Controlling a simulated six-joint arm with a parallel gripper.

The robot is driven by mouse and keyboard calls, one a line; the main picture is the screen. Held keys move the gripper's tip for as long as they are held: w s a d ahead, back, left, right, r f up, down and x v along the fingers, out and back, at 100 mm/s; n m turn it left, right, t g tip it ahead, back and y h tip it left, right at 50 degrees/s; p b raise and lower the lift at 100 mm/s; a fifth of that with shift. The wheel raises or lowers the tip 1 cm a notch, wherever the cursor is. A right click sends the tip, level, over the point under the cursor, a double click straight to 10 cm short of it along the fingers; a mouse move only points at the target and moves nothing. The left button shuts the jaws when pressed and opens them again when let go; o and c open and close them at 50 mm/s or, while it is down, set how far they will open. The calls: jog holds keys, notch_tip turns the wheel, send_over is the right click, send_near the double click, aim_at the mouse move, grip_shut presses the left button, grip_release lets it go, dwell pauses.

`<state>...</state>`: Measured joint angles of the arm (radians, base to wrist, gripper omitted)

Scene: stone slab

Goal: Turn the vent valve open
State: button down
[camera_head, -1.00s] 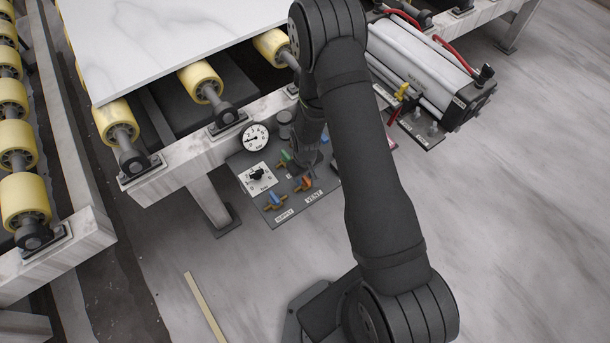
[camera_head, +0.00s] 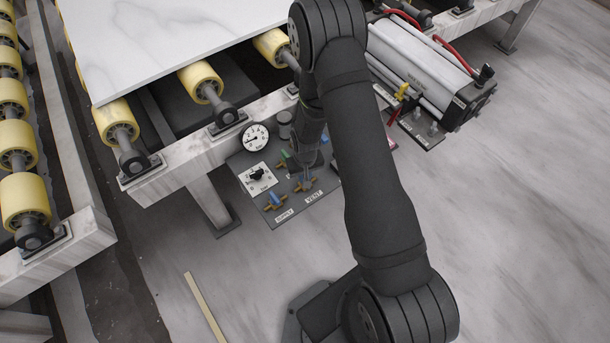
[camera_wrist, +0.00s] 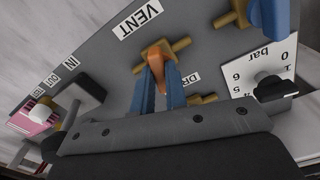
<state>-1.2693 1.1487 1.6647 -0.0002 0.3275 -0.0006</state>
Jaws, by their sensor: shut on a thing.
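The vent valve is a brass body (camera_wrist: 181,46) with an orange handle (camera_wrist: 158,58), beside the VENT label (camera_wrist: 138,19) in the wrist view. My gripper (camera_wrist: 160,82) has its two blue-grey fingers on either side of the handle, shut on it. The handle lies roughly across the brass body. In the head view my gripper (camera_head: 303,179) is low over the panel (camera_head: 240,160) near the VENT label (camera_head: 315,196), and its fingers and my arm mostly hide the orange handle.
The supply valve's blue handle (camera_head: 277,199) stands close to the left. A green handle (camera_head: 284,154), a selector knob (camera_head: 257,175) and a gauge (camera_head: 255,137) are also on the panel. A stone slab (camera_head: 170,40) rests on yellow rollers behind. A cylinder unit (camera_head: 425,75) stands right.

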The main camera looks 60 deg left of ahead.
jog(key=m, duration=1.1)
jog(key=shift+m, duration=1.9)
jog(key=c, duration=1.4)
grip_release()
jog(key=shift+c, duration=0.2)
jog(key=shift+r, duration=0.1)
notch_tip(320, 180, up, 17)
